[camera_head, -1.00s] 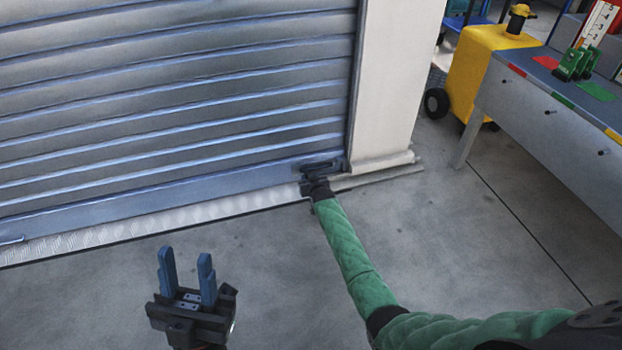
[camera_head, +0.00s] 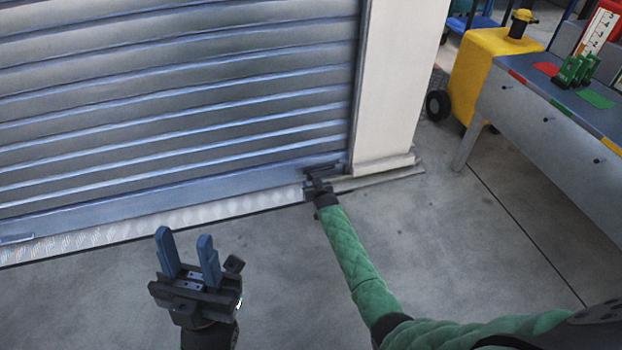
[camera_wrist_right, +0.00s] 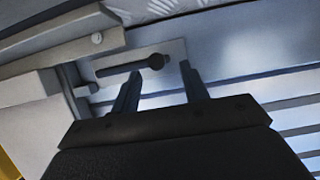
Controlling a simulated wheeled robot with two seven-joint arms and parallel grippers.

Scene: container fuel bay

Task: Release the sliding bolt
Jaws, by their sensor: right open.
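The sliding bolt (camera_wrist_right: 130,66) is a dark bar with a round knob at one end, on a light plate at the bottom corner of the shutter. In the right wrist view the knob lies between and beyond the fingertips of my right gripper (camera_wrist_right: 158,78), which is open with nothing in it. In the head view my right gripper (camera_head: 318,182) is at the shutter's lower right corner and partly covers the bolt (camera_head: 322,168). My left gripper (camera_head: 187,255) is open and empty, above the floor at lower left, away from the shutter.
The slatted shutter (camera_head: 180,110) fills the left, with a metal tread strip (camera_head: 150,225) along its foot. A pale post (camera_head: 400,80) stands right of the bolt. A workbench (camera_head: 545,130) and yellow cart (camera_head: 483,65) stand at right. The floor between is clear.

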